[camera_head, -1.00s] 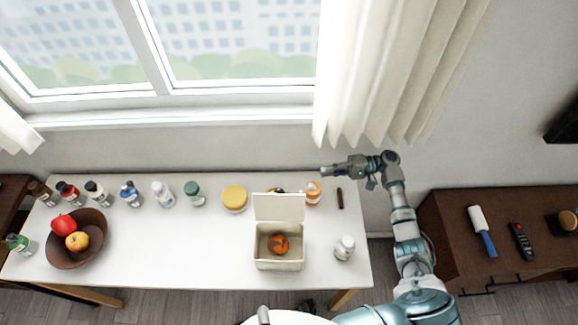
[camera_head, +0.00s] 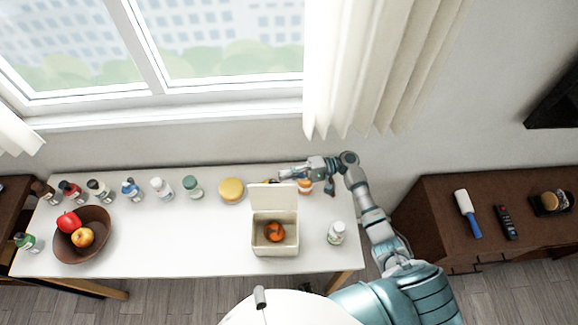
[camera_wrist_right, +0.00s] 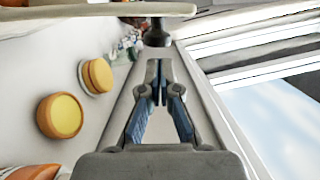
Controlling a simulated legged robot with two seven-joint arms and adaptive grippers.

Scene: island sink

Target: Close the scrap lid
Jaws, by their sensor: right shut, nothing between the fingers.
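The scrap box (camera_head: 275,250) is a small cream box on the white table, with an orange-red round item (camera_head: 274,232) inside. Its lid (camera_head: 272,197) stands open, upright along the box's back edge. My right gripper (camera_head: 283,173) is shut and empty, pointing left, just behind and above the lid's top edge. In the right wrist view my closed fingertips (camera_wrist_right: 161,65) show, and a cream panel, apparently the lid (camera_wrist_right: 90,11), runs edge-on along the top. I cannot tell whether gripper and lid touch. My left gripper is out of view.
A white bottle (camera_head: 336,233) stands right of the box. A fruit bowl (camera_head: 82,252) is at left. The table between is clear.

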